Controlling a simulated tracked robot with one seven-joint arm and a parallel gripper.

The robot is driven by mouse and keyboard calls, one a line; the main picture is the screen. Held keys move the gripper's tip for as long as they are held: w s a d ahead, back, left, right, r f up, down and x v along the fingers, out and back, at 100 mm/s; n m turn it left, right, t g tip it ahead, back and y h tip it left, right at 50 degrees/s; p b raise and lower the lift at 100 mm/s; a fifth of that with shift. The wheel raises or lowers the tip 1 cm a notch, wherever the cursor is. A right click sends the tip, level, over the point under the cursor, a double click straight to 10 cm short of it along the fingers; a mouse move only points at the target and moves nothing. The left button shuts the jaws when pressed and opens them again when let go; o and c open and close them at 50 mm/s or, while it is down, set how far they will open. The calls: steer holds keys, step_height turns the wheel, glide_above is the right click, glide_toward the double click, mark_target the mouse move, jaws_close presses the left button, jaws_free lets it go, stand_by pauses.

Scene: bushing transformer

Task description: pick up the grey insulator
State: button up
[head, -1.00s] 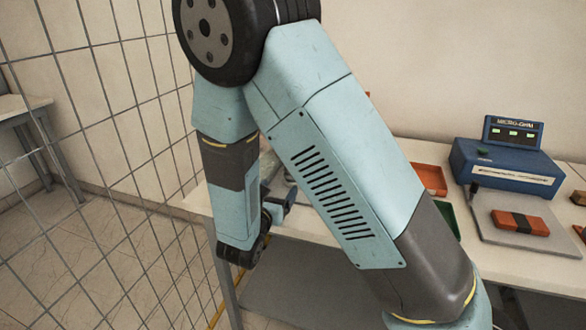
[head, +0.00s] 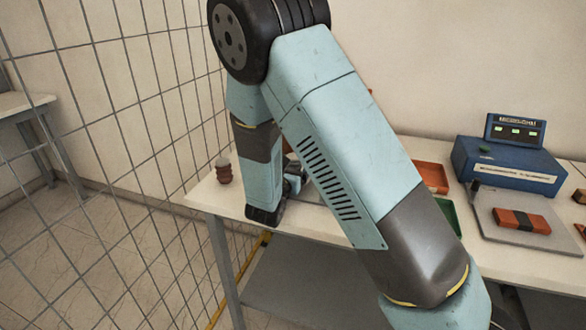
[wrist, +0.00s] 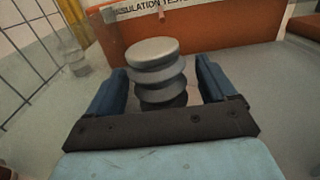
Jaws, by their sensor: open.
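The grey insulator (wrist: 155,68), a stack of round ribbed discs, stands upright in the wrist view. My gripper (wrist: 158,84) is open, with one blue finger on each side of the insulator. A gap shows between the insulator and each finger, so it is not clasped. The insulator's lower end is hidden behind the dark gripper body. In the head view my arm hides the insulator and most of the gripper.
An orange box marked as an insulation tester (wrist: 200,32) stands close behind the insulator. A red-brown ribbed piece (head: 223,170) stands near the table's left end. A wire mesh fence (head: 120,150) runs along the left. A blue meter (head: 508,165) stands at the right.

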steer(key=shift+w+d, duration=0.3)
steer(key=shift+w, duration=0.35)
steer(key=c, duration=1.3)
steer(key=shift+r, duration=0.15)
